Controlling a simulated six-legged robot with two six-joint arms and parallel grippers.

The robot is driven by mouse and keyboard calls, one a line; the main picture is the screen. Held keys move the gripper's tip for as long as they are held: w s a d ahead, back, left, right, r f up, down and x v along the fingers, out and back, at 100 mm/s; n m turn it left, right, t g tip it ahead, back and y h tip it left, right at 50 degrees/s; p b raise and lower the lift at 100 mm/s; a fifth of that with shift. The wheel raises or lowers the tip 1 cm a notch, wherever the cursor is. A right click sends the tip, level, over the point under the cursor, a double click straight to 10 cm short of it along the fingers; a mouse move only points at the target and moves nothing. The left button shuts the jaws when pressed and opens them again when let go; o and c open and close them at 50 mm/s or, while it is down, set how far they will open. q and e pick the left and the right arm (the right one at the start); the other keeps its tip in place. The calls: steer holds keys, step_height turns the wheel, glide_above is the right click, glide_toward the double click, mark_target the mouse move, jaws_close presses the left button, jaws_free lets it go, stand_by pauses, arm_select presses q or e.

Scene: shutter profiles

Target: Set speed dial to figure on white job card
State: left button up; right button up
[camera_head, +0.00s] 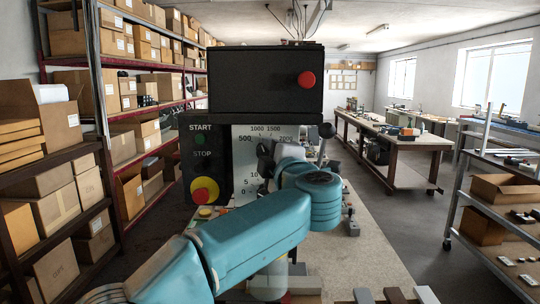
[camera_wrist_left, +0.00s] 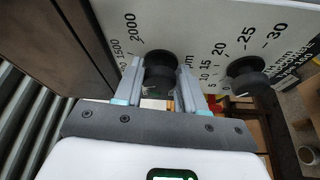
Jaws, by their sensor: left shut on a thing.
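The speed dial (camera_wrist_left: 160,66) is a round black knob on a pale panel (camera_head: 240,162) with figures such as 500, 1000, 1500 and 2000 around it. My left gripper (camera_wrist_left: 160,82) has one finger on each side of this knob and is shut on it. In the head view my left gripper (camera_head: 267,160) is at the panel and its wrist hides the knob and part of the scale. The knob's pointer cannot be made out. I cannot pick out a white job card in either view. My right gripper is not in view.
A second black knob (camera_wrist_left: 247,75), with figures up to 30, sits beside the speed dial. The START/STOP box (camera_head: 203,160) is left of the panel, with a red and yellow button (camera_head: 204,190). Blocks lie on the bench below.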

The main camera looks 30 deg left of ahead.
arm_select(q)
steer(key=o, duration=1)
steer(key=shift+f, duration=0.15)
steer(key=shift+o, duration=0.2)
steer(key=shift+s+r, duration=0.2)
steer(key=shift+s, duration=0.1)
steer(key=b+v, duration=0.5)
steer(key=v, duration=1.1)
steer(key=shift+d, duration=0.1)
steer(key=shift+s, duration=0.15)
steer(key=shift+f, duration=0.1)
